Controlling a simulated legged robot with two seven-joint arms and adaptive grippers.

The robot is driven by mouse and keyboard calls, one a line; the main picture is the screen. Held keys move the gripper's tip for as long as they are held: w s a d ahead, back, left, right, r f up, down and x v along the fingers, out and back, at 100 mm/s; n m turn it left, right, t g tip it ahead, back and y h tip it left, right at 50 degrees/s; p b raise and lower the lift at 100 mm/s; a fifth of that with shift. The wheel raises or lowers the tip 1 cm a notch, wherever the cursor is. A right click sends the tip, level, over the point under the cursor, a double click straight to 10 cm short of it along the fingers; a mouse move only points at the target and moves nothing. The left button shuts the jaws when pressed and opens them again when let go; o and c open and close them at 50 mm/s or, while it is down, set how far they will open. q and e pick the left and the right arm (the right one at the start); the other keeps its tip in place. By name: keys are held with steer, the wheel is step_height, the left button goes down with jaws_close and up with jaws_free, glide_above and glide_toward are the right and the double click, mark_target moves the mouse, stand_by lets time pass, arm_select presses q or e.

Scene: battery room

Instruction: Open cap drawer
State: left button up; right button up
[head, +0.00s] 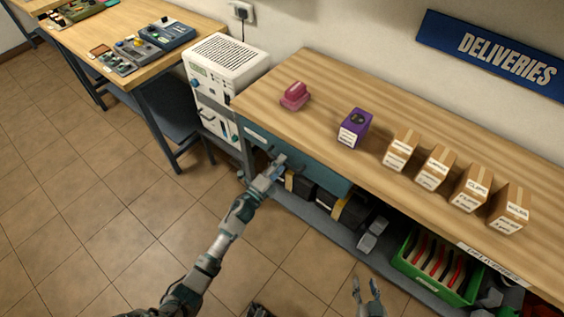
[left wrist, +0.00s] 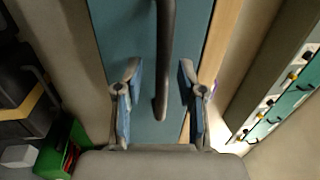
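The teal drawer front (head: 322,176) sits under the left part of the wooden workbench and looks flush with its edge. It also shows in the left wrist view (left wrist: 128,32), with a dark bar handle (left wrist: 166,50) on it. My left gripper (head: 278,163) is at the drawer front. In the left wrist view its two fingers (left wrist: 158,92) are apart, one on each side of the handle's end, with gaps to both. In the head view the gripper hides the handle. My right gripper (head: 369,288) is low over the floor, away from the drawer, with its fingers apart.
On the workbench (head: 330,90) stand a pink object (head: 295,96), a purple box (head: 355,128) and several cardboard boxes (head: 401,150). Below are a grey shelf (head: 310,213), dark bins and a green crate (head: 470,288). A white machine (head: 225,65) stands at the left end. The tiled floor in front is clear.

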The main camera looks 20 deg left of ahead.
arm_select(q)
steer(key=shift+w+d+r, duration=0.15)
steer(key=shift+w+d, duration=0.25)
steer(key=shift+a, duration=0.25)
steer(key=shift+c, duration=0.4)
steer(key=shift+a, duration=0.2)
jaws_close()
steer(key=shift+d, duration=0.1)
arm_select(e)
steer(key=shift+w+a+r, duration=0.15)
steer(key=shift+a, duration=0.05)
arm_select(q)
steer(key=shift+s+d, duration=0.1)
arm_select(e)
steer(key=shift+d, duration=0.1)
